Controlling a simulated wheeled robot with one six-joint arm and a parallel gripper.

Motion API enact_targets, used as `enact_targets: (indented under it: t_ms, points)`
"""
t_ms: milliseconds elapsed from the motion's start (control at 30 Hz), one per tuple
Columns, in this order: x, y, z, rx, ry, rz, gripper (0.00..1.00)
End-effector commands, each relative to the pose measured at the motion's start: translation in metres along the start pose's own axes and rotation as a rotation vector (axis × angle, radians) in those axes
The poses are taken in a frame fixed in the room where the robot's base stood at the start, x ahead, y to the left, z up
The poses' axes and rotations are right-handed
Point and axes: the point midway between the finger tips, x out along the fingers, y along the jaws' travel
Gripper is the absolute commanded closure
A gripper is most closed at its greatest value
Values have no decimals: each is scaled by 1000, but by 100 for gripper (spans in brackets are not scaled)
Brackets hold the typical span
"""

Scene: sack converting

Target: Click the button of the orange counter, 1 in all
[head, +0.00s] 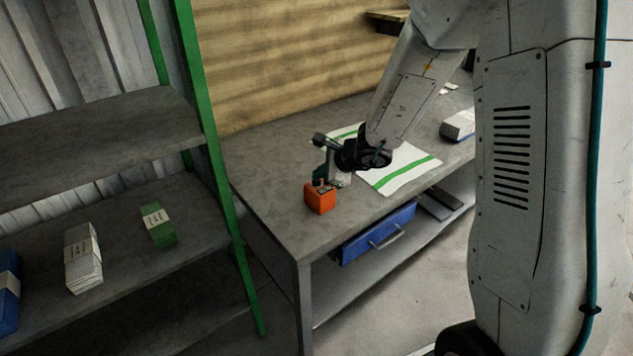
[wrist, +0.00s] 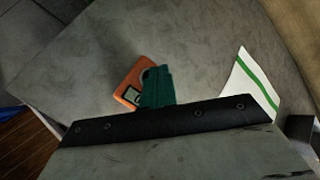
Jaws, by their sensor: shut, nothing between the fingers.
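The orange counter (head: 320,199) stands on the grey workbench near its front left corner in the head view. In the wrist view the counter (wrist: 128,84) shows with a small display on it, partly covered by my fingers. My gripper (head: 322,180) is shut and empty, with its fingertips at the counter's top back edge. In the wrist view the teal fingers of my gripper (wrist: 154,78) overlap the counter's right side. The button is hidden or too small to make out. I cannot tell whether the fingertips touch the counter.
A white sack with green stripes (head: 403,170) lies on the workbench (head: 262,160) right of the counter. A blue drawer (head: 378,234) sits under the bench top. A shelf (head: 120,225) with bundled stacks stands at left behind a green post (head: 215,165). The bench's left part is clear.

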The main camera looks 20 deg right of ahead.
Motion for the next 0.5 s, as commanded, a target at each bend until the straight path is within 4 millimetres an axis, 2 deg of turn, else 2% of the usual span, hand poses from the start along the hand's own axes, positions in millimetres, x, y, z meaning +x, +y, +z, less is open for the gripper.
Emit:
enact_targets:
  t_ms: [500]
  points:
    - [4,3,-3,1,0,0,100]
